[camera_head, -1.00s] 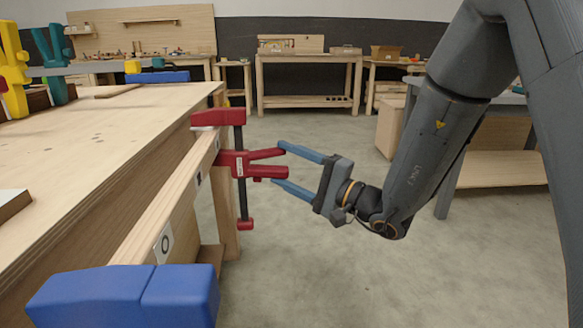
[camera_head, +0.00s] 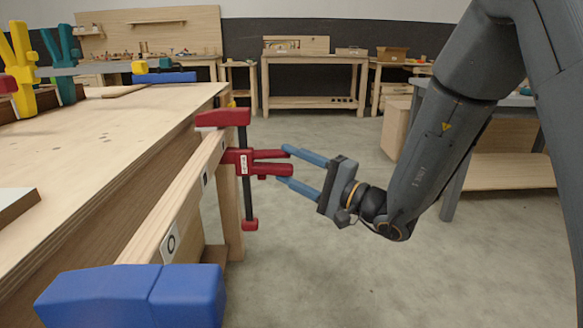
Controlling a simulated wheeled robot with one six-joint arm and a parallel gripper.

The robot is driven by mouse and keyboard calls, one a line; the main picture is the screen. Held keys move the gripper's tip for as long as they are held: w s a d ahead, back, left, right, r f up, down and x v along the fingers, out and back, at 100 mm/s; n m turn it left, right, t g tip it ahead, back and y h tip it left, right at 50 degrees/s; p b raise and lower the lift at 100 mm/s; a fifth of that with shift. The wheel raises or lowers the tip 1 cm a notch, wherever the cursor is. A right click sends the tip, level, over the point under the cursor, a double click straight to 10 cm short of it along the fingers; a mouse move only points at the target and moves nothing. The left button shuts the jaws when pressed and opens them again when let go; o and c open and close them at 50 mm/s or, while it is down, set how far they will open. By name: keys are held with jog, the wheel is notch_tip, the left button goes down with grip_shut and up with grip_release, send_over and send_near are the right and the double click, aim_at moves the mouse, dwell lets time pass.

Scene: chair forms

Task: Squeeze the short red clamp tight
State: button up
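The short red clamp (camera_head: 243,163) hangs upright on the edge of the wooden board, with its red jaw on top and a dark bar running down to a red end piece. Its two red handles stick out to the right, one above the other, with a narrow gap between them. My gripper (camera_head: 285,166) reaches in from the right with blue fingers apart. The upper finger's tip is at the end of the upper handle, and the lower finger's tip is just under the lower handle. I cannot tell whether they touch the handles.
A blue clamp or vise part (camera_head: 130,296) sits at the near end of the board. The workbench top (camera_head: 110,135) fills the left. Yellow (camera_head: 20,72) and teal (camera_head: 62,65) clamps stand at its far left. Open concrete floor lies below and behind my gripper.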

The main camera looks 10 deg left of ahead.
aim_at(248, 160)
jog(key=shift+o, duration=1.2)
jog(key=shift+r, duration=0.15)
jog(key=shift+r+p, duration=0.35)
jog(key=shift+r, duration=0.2)
jog(key=shift+w+a+f, duration=0.1)
jog(key=shift+w+a, duration=0.1)
jog(key=shift+a, duration=0.9)
